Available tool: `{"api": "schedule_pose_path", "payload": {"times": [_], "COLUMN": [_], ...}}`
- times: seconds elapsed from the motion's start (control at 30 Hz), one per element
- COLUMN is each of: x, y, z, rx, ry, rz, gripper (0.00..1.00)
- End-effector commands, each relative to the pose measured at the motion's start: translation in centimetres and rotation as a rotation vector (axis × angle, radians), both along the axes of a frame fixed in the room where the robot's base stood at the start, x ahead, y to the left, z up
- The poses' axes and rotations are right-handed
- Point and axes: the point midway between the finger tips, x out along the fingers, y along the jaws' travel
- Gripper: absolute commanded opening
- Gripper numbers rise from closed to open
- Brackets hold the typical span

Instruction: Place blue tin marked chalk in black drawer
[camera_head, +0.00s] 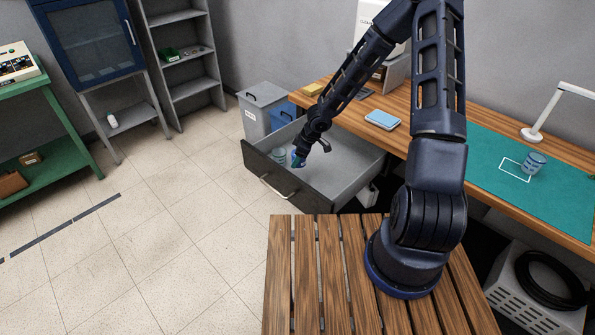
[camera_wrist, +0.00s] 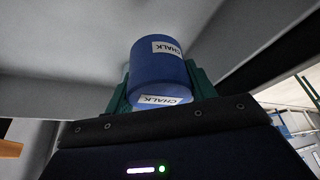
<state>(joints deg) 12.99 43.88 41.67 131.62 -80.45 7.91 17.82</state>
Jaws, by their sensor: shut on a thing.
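The blue tin marked CHALK (camera_wrist: 155,65) is between the green fingers of my gripper (camera_wrist: 160,88) in the wrist view; my gripper is shut on it. In the head view my gripper (camera_head: 299,161) reaches down inside the open black drawer (camera_head: 258,164), near its front left, and only a little of the tin shows. The drawer has a dark front with a pale handle and a grey inside. I cannot tell whether the tin touches the drawer floor.
A pale bluish container (camera_head: 279,155) stands in the drawer, left of my gripper. The rest of the drawer floor (camera_head: 345,165) is bare. A light blue book (camera_head: 382,119) lies on the desk (camera_head: 420,118). Another blue labelled tin (camera_head: 534,163) stands on the teal mat (camera_head: 555,205).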

Motion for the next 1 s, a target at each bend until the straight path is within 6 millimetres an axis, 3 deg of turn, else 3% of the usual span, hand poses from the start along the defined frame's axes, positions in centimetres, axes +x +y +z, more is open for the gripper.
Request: {"api": "schedule_pose_path", "payload": {"times": [1.0], "x": [-0.1], "y": [-0.1], "z": [-3.8], "rx": [0.002], "ry": [0.008], "rz": [0.002], "gripper": [0.30]}}
